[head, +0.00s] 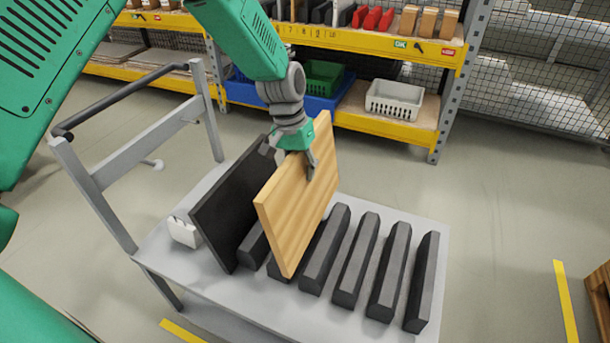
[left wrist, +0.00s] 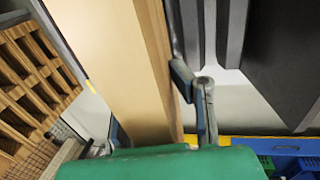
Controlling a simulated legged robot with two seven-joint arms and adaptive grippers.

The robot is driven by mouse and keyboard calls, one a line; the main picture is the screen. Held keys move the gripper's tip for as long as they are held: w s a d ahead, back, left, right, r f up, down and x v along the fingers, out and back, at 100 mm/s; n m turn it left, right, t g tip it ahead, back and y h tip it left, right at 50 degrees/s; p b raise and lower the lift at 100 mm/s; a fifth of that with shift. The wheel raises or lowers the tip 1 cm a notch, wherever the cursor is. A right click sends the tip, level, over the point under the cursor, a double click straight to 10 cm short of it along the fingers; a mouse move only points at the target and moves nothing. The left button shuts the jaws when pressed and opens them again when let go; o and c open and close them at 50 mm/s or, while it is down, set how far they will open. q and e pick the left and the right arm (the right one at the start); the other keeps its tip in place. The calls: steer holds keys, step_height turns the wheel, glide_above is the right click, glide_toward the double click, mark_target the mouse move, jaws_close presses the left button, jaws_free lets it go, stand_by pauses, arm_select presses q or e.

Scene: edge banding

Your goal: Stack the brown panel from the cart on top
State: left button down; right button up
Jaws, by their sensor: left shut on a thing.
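The brown panel (head: 298,200), light wood in colour, stands on edge on the grey cart (head: 240,302), among its dark slotted blocks. My left gripper (head: 310,160) is shut on the panel's upper edge from above. The left wrist view shows the panel (left wrist: 130,70) between the gripper's fingers (left wrist: 160,130). A black panel (head: 232,205) stands on edge just to the left of it, apart from it at the front. Whether the brown panel's lower edge touches the cart cannot be told. My right gripper is not in view.
Several dark blocks (head: 370,255) fill the cart's right side, with empty gaps between them. A small white item (head: 184,231) sits at its left end. Yellow shelving (head: 360,40) with bins stands behind. A wooden rack (head: 600,290) is at the right edge; open floor lies between.

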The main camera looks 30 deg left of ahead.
mark_target(300, 156)
arm_select(q)
steer(key=p+v, duration=0.3)
steer(key=v, duration=0.1)
steer(key=shift+w, duration=0.15)
steer(key=r+p, duration=0.2)
steer(key=d+r+p, duration=0.1)
steer(key=r, duration=0.1)
steer(key=shift+r+p, duration=0.25)
steer(key=shift+p, duration=0.15)
steer(key=p+v, duration=0.3)
steer(key=v, duration=0.1)
steer(key=shift+p, duration=0.3)
steer(key=r+p, duration=0.3)
steer(key=shift+d+r, duration=0.3)
steer(key=shift+r, duration=0.1)
steer(key=shift+f, duration=0.1)
steer(key=shift+a+f, duration=0.1)
